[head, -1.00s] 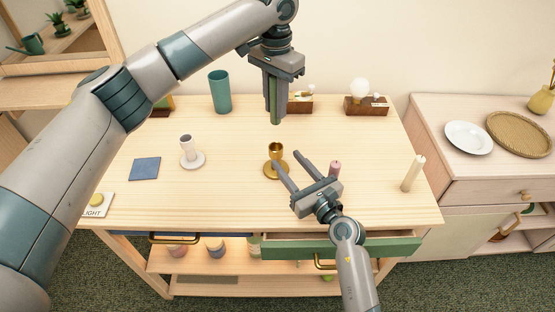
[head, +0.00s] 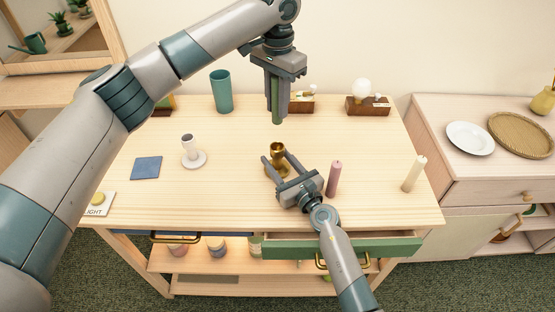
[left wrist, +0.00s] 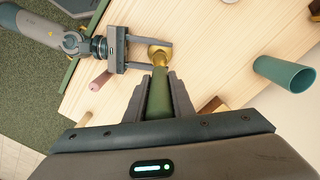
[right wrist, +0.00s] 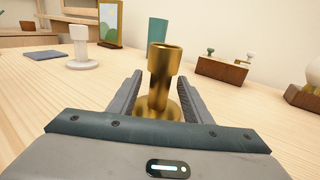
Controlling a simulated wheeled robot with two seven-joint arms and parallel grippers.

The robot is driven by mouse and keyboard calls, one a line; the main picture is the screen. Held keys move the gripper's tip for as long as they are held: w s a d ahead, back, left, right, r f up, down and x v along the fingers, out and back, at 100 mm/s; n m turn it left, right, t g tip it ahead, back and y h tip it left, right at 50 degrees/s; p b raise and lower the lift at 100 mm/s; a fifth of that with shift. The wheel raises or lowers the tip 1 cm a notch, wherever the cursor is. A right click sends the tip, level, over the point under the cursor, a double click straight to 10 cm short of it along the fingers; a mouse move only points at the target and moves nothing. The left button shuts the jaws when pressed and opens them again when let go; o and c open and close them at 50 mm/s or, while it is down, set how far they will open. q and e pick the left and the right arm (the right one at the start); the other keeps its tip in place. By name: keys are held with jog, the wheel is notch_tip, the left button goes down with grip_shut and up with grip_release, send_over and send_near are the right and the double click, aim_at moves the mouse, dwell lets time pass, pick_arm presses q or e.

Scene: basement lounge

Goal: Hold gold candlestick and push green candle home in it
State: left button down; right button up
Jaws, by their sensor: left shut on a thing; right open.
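The gold candlestick (head: 278,149) stands upright on the table; in the right wrist view the candlestick (right wrist: 158,78) shows an empty socket at its top. My right gripper (head: 275,157) is open, with its fingers on either side of the candlestick's stem. The green candle (head: 277,112) hangs upright in my left gripper (head: 278,95), which is shut on it. The candle is above and apart from the candlestick. In the left wrist view the green candle (left wrist: 159,95) points towards the gold candlestick (left wrist: 160,54). The candlestick's base is partly hidden in the head view.
A pink candle (head: 334,179) stands just right of my right gripper. A cream candle (head: 414,174) is further right. A white candlestick (head: 192,153), blue mat (head: 146,168) and teal cup (head: 221,92) are to the left. A green drawer (head: 385,248) is partly open in front.

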jog(key=shift+w+a, duration=0.1)
jog(key=shift+c, duration=0.3)
grip_shut()
pick_arm(q)
jog(key=shift+f, duration=0.15)
jog(key=shift+f+m, duration=0.55)
jog(key=shift+f, duration=2.25)
jog(key=shift+f+m, duration=0.55)
jog(key=shift+f, duration=2.25)
jog(key=c, duration=1.5)
grip_release()
